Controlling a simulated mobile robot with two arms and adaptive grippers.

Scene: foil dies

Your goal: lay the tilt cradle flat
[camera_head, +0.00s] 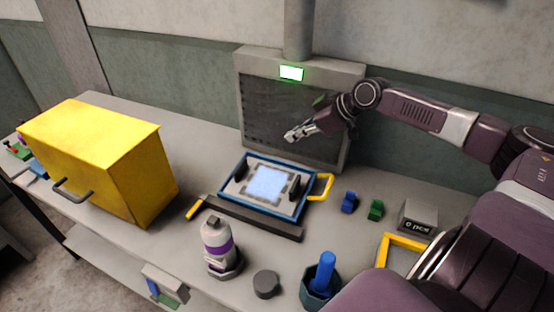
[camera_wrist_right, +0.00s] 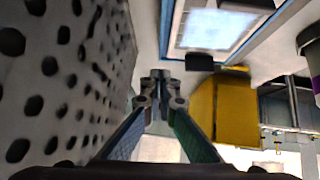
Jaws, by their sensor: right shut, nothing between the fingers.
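The tilt cradle (camera_head: 227,182) is a blue-framed tray with a pale glowing panel in its middle and a yellow loop handle (camera_head: 328,187) on its right side. It sits on the bench in front of the grey upright panel; I cannot tell for sure whether it is level or slightly tilted. It also shows in the right wrist view (camera_wrist_right: 258,38), at the upper right. My right gripper (camera_head: 290,135) is shut and empty, above and behind the cradle, close to the panel. Its fingertips (camera_wrist_right: 160,85) meet in the right wrist view. My left gripper is not in view.
The perforated grey panel (camera_head: 285,115) stands close behind my right gripper. A yellow cabinet (camera_head: 100,150) stands at left. A dark bar (camera_head: 255,219) lies before the cradle. A purple-banded bottle (camera_head: 217,243), a blue-handled cup (camera_head: 318,285) and small blue and green blocks (camera_head: 375,209) stand nearby.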

